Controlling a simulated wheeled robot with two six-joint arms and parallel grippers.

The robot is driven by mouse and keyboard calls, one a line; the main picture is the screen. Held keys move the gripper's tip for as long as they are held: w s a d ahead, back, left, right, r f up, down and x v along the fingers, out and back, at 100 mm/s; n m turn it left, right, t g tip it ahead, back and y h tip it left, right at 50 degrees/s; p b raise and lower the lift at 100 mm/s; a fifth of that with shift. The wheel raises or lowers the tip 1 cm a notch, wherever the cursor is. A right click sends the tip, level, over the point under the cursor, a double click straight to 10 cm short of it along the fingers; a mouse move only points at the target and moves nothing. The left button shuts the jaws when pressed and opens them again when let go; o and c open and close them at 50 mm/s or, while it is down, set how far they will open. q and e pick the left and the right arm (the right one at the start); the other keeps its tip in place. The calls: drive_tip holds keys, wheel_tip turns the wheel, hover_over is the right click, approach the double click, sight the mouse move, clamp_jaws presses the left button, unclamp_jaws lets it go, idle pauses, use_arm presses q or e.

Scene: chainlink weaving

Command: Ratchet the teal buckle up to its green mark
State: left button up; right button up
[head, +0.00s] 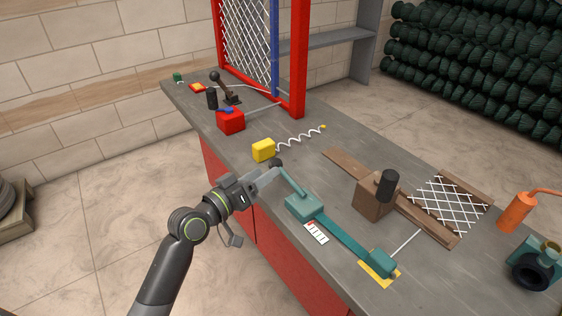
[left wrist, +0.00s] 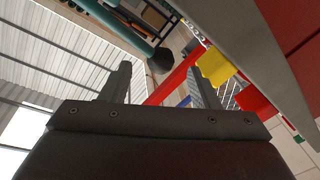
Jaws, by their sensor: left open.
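The teal buckle (head: 304,207) sits on the workbench at mid-frame in the head view. Its lever (head: 291,183) rises up and left to a dark round knob (head: 276,162). A teal strap (head: 345,240) runs from the buckle to a teal end block (head: 382,262) on a yellow patch. A small white card with a red end (head: 316,232) lies beside the buckle; I cannot make out a green mark. My left gripper (head: 272,176) is open near the knob. In the left wrist view, the dark knob (left wrist: 160,61) shows beyond and between the fingers (left wrist: 160,85). My right gripper is not in view.
A yellow block (head: 263,150) with a white coil (head: 300,140) stands behind the gripper. A brown block (head: 373,197) with a black cylinder stands right of the buckle, near a woven mesh panel (head: 450,208). A red block (head: 231,121) is farther back.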

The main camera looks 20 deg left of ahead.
sight(281, 163)
use_arm(q)
drive_tip(key=x, duration=0.6)
drive_tip(key=shift+w+d, duration=0.25)
drive_tip(key=shift+w, duration=0.25)
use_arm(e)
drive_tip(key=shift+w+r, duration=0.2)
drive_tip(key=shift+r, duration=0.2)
use_arm(q)
drive_tip(key=shift+f, duration=0.1)
clamp_jaws()
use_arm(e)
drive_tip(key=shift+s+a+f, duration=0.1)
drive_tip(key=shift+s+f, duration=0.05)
